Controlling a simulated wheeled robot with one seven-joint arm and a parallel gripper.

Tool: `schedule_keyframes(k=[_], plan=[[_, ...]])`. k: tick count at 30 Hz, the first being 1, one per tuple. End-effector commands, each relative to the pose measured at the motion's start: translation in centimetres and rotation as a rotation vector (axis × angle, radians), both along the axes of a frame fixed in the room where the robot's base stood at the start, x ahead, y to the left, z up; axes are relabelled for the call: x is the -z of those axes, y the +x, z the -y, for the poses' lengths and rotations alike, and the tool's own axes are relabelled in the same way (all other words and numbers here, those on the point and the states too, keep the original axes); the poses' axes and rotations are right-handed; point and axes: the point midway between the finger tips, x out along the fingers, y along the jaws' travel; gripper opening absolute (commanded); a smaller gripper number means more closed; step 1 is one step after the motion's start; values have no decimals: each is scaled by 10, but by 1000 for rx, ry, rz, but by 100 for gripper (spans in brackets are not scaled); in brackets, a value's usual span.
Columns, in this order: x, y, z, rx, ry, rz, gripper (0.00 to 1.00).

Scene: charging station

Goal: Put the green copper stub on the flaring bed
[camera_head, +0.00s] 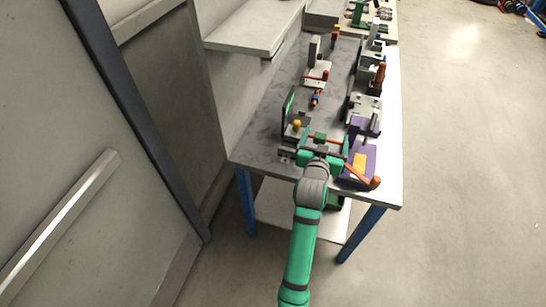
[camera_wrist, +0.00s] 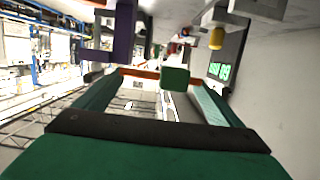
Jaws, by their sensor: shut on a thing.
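The copper stub with a green middle (camera_head: 320,136) lies crosswise between the two fingers of my gripper (camera_head: 323,140), above the near end of the workbench. In the wrist view the stub's green block (camera_wrist: 175,78) and orange-copper ends span between the fingertips of my gripper (camera_wrist: 163,77), which is shut on it. I cannot tell for sure which fixture is the flaring bed. A grey fixture with a red bar (camera_head: 317,76) stands farther back on the bench. A purple fixture with a yellow patch (camera_head: 359,163) and an orange handle stands right of my gripper.
A dark panel with a green display (camera_head: 289,106) and a yellow knob (camera_head: 297,125) stand close left of my gripper. Grey tools (camera_head: 365,105) line the bench's (camera_head: 262,142) right side. A shelf (camera_head: 255,28) juts out at upper left. The bench's left-middle surface is bare.

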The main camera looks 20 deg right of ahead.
Motion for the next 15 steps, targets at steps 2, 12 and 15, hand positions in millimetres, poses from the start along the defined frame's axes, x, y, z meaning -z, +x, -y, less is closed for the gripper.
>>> schedule_keyframes(k=[2,12,15], plan=[[2,1,-5,-2,1,-1,67],[31,16,-69,-5,0,-3,67],[41,21,-90,-6,0,-3,67]])
